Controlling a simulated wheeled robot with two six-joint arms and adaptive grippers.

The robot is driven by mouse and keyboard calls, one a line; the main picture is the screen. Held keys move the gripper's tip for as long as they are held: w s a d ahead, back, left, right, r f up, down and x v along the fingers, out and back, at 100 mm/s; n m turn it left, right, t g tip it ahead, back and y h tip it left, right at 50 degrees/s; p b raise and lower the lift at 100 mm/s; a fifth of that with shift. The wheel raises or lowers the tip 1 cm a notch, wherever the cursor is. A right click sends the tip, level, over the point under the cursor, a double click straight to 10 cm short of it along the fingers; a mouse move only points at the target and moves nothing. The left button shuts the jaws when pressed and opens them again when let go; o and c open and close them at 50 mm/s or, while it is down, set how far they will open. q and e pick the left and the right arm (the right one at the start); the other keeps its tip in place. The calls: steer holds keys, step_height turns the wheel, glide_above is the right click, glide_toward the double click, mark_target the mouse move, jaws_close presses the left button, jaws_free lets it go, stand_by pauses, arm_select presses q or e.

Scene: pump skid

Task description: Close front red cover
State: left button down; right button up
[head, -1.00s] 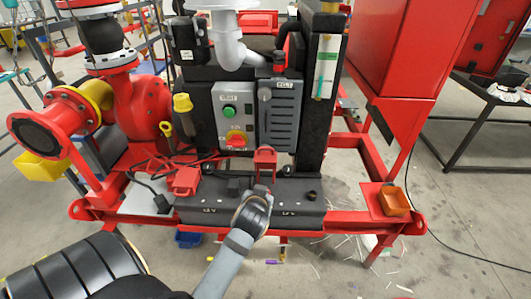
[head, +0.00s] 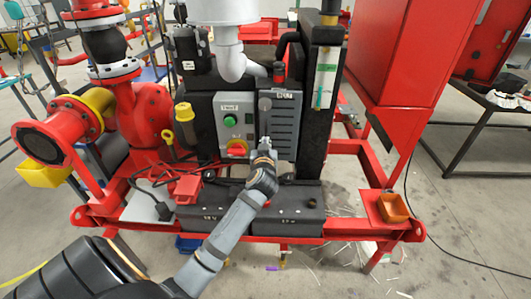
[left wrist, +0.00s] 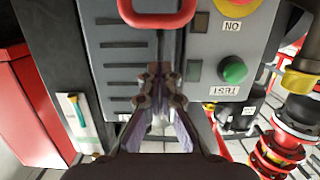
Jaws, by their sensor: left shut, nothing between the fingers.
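A red cover stands raised at the middle of the black battery box (head: 300,212) one second ago. In the head view it is now hidden behind my left gripper. A rounded red edge (left wrist: 157,14), probably that cover, shows at the top of the left wrist view. My left gripper (head: 265,146) is shut and empty in front of the grey control panel, over the cover's place. In the left wrist view its fingertips (left wrist: 160,98) are close together before the slotted panel, apart from the red edge. A second red cover (head: 188,188) sits low at the left. My right gripper is not in view.
A green button (head: 229,120) and a red-yellow knob (head: 237,149) are just left of my gripper. Dark cables lie by the left red cover.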

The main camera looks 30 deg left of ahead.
arm_select(q)
steer(key=f, duration=0.1)
steer(key=s+d+f, duration=0.1)
steer(key=shift+f, duration=0.3)
steer(key=shift+s+d+f, duration=0.15)
steer(key=shift+s+f, duration=0.2)
steer(key=shift+f, duration=0.15)
